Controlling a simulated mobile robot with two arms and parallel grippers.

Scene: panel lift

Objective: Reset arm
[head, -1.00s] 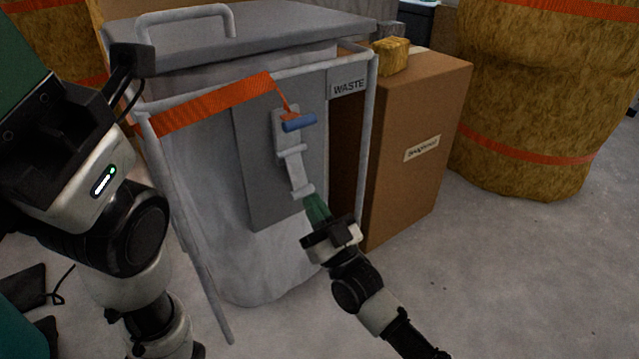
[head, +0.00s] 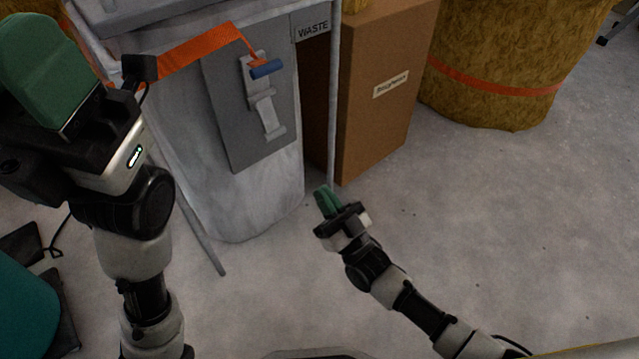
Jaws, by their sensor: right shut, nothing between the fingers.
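My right gripper (head: 327,201) has green fingers and is shut and empty. It is over the floor, below and to the right of the waste bin, apart from the grey panel. My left gripper (head: 45,70) is large at the upper left, its green finger pads turned up; whether its jaws are open cannot be told. My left arm stands in front of the bin's left side.
The waste bin (head: 220,205) has a metal frame and an orange strap (head: 195,50). A cardboard box (head: 375,110) stands right of it. A yellow-brown bale (head: 490,70) with an orange band is at the upper right. The grey floor (head: 520,230) at right is clear.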

